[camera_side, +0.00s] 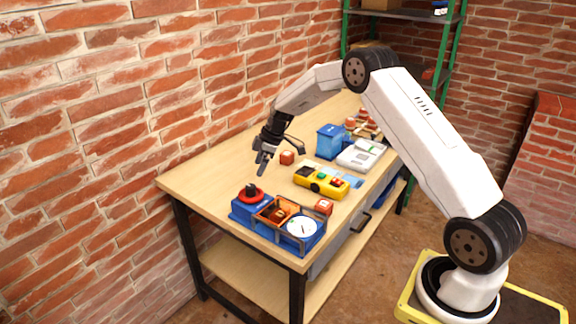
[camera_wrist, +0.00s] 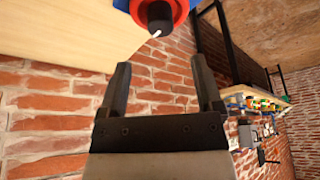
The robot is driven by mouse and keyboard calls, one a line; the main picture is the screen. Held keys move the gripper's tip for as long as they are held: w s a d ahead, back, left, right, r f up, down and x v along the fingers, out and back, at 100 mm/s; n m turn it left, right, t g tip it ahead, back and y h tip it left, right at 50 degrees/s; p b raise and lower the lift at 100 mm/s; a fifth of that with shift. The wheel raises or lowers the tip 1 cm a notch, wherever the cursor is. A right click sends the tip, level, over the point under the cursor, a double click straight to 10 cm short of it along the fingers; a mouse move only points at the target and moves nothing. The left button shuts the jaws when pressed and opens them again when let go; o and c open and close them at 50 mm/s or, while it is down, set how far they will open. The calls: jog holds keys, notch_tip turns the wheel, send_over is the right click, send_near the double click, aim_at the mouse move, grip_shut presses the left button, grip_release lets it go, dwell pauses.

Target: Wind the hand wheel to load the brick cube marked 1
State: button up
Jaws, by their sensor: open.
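A blue load rig (camera_side: 240,214) stands at the near end of the wooden bench. Its red hand wheel (camera_side: 250,195) with a black knob is at the rig's left end, and a white dial (camera_side: 301,227) is at its right end. Between them, a brick cube (camera_side: 279,215) sits inside an orange frame; any mark on it is too small to read. My gripper (camera_side: 262,165) is open and empty, above and behind the wheel in the side view. In the wrist view, the hand wheel (camera_wrist: 158,14) shows at the top edge, beyond my open gripper (camera_wrist: 160,76).
One brick cube (camera_side: 323,206) lies by the rig and another (camera_side: 287,157) near my gripper. A yellow box with buttons (camera_side: 320,183), a white device (camera_side: 361,155) and a blue box (camera_side: 331,141) stand farther along. A brick wall (camera_side: 110,110) runs behind the bench.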

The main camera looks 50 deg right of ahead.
aim_at(251, 186)
jog(key=shift+f, duration=0.1)
jog(key=shift+x, duration=3.8)
grip_shut()
